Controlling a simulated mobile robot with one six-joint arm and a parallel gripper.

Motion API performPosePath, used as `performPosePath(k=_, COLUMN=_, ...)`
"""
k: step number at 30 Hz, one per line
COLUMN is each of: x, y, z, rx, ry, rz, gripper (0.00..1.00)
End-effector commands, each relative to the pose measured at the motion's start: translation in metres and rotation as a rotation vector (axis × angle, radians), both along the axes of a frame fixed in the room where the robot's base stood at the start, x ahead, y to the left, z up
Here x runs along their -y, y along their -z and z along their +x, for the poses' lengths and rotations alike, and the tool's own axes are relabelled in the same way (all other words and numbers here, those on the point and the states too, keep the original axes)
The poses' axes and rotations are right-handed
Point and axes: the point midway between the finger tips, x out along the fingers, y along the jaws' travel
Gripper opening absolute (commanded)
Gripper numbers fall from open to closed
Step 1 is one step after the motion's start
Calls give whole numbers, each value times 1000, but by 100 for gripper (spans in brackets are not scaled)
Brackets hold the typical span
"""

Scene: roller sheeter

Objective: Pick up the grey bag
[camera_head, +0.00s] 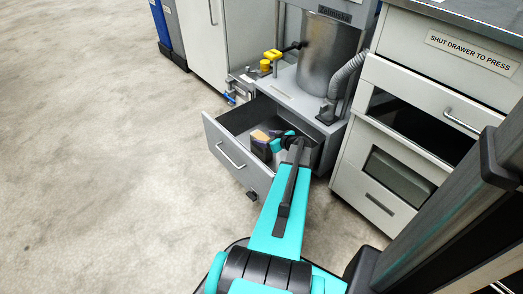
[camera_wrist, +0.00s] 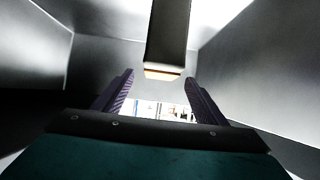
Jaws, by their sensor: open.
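A dark grey block-like item with a tan top (camera_head: 261,146) stands inside the open drawer; I take it for the grey bag, though it is small here. In the wrist view a dark grey item with a tan end (camera_wrist: 168,38) hangs into the picture from the top edge, beyond and between my fingertips. My gripper (camera_wrist: 160,78) is open, its two purple fingers apart with nothing clearly between them. In the head view my gripper (camera_head: 277,141) is down in the drawer, just right of the item, and partly hides it.
The grey drawer (camera_head: 228,158) is pulled out, and its walls rise close around my gripper. Above it are a metal cylinder (camera_head: 327,52), a yellow valve (camera_head: 272,56) and a grey hose (camera_head: 347,74). A cabinet (camera_head: 377,158) stands at right. The floor (camera_head: 110,180) at left is clear.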

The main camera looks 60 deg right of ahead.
Motion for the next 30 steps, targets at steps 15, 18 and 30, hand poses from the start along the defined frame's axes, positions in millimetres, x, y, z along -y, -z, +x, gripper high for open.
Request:
performPosePath(k=15, x=-2, y=5, z=6, rx=1, ry=-6, rz=-1, gripper=66)
performPosePath(k=18, x=1, y=9, z=12, rx=1, ry=-6, rz=-1, gripper=66)
performPosePath(k=30, x=3, y=14, z=24, rx=1, ry=-6, rz=-1, gripper=66)
